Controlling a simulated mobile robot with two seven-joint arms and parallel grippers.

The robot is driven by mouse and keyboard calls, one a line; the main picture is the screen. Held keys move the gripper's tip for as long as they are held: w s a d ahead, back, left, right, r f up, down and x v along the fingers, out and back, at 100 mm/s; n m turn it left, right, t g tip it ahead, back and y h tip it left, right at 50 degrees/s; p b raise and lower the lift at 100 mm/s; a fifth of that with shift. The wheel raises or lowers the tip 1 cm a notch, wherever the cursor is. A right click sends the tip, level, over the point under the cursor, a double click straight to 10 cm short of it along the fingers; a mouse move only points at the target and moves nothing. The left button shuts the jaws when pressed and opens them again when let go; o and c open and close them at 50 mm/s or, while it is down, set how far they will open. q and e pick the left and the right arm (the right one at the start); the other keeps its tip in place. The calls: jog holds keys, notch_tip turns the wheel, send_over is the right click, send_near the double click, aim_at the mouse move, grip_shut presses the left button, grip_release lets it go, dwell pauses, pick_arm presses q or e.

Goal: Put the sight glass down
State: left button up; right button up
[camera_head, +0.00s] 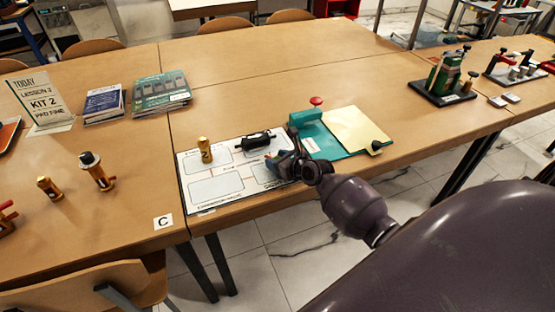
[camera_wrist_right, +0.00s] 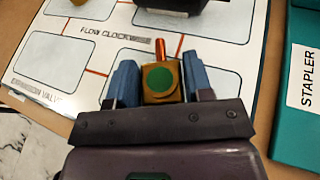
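The sight glass (camera_wrist_right: 160,78) is a small brass block with a round green window and a copper stub, seen in the right wrist view. My right gripper (camera_wrist_right: 161,82) has its blue fingers closed against both sides of it. In the head view my right gripper (camera_head: 283,165) is at the lower right box of the white diagram mat (camera_head: 207,207), hiding the sight glass there. The mat also shows in the right wrist view (camera_wrist_right: 112,42). I cannot tell whether the sight glass touches the mat. My left gripper is not in view.
A teal stapler board (camera_head: 318,140) lies just right of the mat. Brass fittings (camera_head: 97,171) stand to the left. The table behind the mat is clear.

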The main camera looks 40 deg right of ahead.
jog(key=o, duration=0.3)
jog(key=shift+o, duration=0.2)
jog(key=shift+r, duration=0.1)
